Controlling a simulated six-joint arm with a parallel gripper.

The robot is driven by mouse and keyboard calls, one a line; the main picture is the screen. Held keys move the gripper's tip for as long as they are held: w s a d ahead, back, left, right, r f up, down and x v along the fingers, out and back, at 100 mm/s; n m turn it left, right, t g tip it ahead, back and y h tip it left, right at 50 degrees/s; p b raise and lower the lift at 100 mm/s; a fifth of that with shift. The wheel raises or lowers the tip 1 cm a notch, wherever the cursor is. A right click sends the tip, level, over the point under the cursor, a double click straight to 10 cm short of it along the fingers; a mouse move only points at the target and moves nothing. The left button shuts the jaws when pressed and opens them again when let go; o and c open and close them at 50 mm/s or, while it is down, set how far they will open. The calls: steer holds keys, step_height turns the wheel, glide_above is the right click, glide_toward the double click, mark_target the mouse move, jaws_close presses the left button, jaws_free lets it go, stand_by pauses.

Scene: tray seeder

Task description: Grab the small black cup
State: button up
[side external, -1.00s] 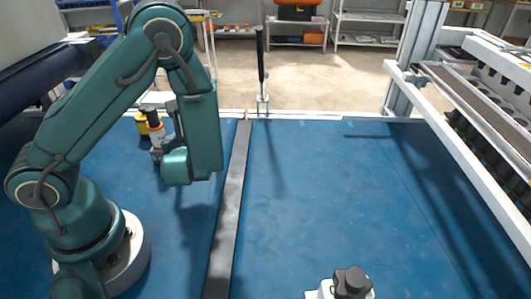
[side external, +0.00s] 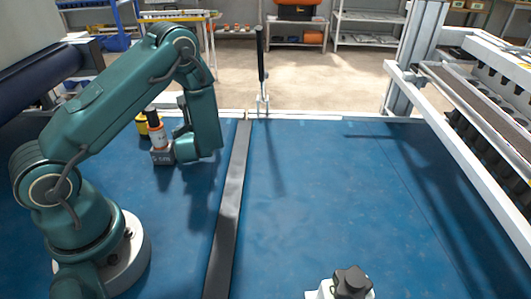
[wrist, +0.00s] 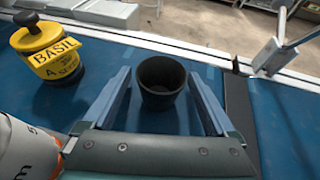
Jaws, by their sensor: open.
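The small black cup (wrist: 161,83) stands upright on the blue surface in the wrist view, its open mouth showing. My gripper (wrist: 158,79) is open, with one blue-grey finger on each side of the cup. The cup lies between the fingers toward their tips, with a gap visible on both sides. In the side external view the cup cannot be made out, and my gripper's fingers are hidden behind my own wrist.
An orange-and-white bottle (wrist: 25,150) is close by my gripper's left side. A dark strip (side external: 228,215) crosses the blue table (side external: 325,190). A lever stand (side external: 262,75) is at the far edge.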

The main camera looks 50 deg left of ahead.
steer(key=c, duration=1.4)
